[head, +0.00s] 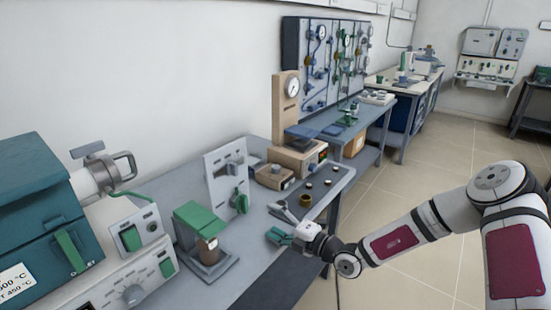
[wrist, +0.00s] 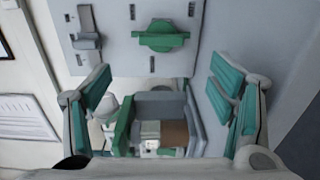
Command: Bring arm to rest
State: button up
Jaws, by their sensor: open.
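My arm reaches in from the right in the head view, with my gripper (head: 283,223) over the front part of the grey bench (head: 262,254). In the wrist view my gripper (wrist: 165,100) has its two green-padded fingers wide apart, with nothing between the pads. Beyond the fingers stands a small green-and-grey holder with a brown block (wrist: 174,134). The same holder, with a green top (head: 200,217), stands on the bench left of my gripper in the head view. A white upright panel (head: 226,170) with a green handle (wrist: 161,36) stands behind it.
A teal furnace (head: 40,205) with a white control base (head: 125,290) fills the left. A beige balance-like device (head: 297,158) and a dark tray with small round pieces (head: 318,190) stand behind my gripper. Open tiled floor (head: 385,205) lies right of the bench.

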jog(key=s+r+n+g+h+p, duration=0.2)
jog(key=s+r+n+g, duration=0.4)
jog(key=s+r+n, duration=0.5)
jog(key=s+r+n+g+h+p, duration=0.15)
jog(key=s+r+n+g, duration=0.35)
jog(key=s+n, duration=0.7)
jog(key=s+d+r+n+t+h+p, duration=0.4)
jog(key=s+d+r+n+h, duration=0.7)
jog(key=s+d+r+n, duration=0.5)
jog(key=s+d+n, duration=0.3)
jog(key=n, duration=0.1)
jog(key=shift+s+d+r+p, duration=0.15)
jog(key=shift+d+r+p, duration=0.15)
jog(key=shift+d, duration=0.1)
jog(key=shift+c, duration=0.6)
